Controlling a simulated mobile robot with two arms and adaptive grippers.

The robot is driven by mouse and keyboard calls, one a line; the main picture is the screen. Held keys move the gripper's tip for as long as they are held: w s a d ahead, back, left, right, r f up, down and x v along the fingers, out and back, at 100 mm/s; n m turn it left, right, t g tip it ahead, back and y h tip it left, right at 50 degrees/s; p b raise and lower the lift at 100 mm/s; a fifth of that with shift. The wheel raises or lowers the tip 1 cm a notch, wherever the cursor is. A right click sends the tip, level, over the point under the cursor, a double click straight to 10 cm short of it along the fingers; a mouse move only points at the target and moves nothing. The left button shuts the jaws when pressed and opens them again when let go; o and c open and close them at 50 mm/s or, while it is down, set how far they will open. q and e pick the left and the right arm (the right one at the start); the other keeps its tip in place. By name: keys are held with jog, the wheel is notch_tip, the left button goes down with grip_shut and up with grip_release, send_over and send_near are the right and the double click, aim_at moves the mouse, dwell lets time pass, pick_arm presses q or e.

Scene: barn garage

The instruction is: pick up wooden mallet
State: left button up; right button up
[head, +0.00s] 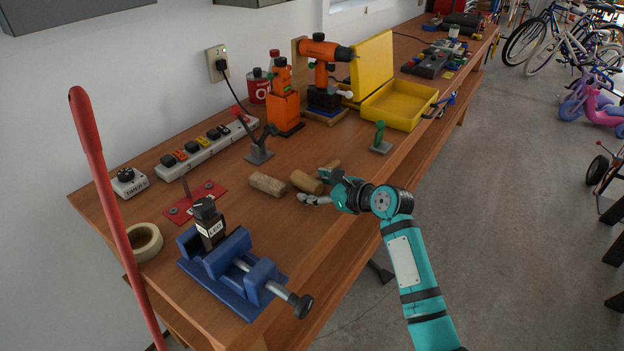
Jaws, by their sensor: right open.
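Light wooden pieces lie on the workbench just left of my right gripper. A short tan cylinder (306,182), which looks like the wooden mallet's head, lies on its side. A narrower wooden part (331,166) shows behind the gripper; I cannot tell for certain that the two are joined. My right gripper (314,187) is open, with its fingers pointing left at the wooden pieces. One finger is in front of the tan cylinder and one is near its right end. Contact cannot be made out. My left gripper is not in view.
A cork-like cylinder (267,184) lies left of the mallet. A blue vise (230,272) stands at the workbench's (330,225) near end. A small green-topped tool (380,137), a phone-holder-like stand (260,152) and an open yellow case (398,106) stand farther back. A red pole (108,198) rises at left.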

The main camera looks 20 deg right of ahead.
jog(key=c, duration=1.3)
jog(key=shift+r, duration=0.15)
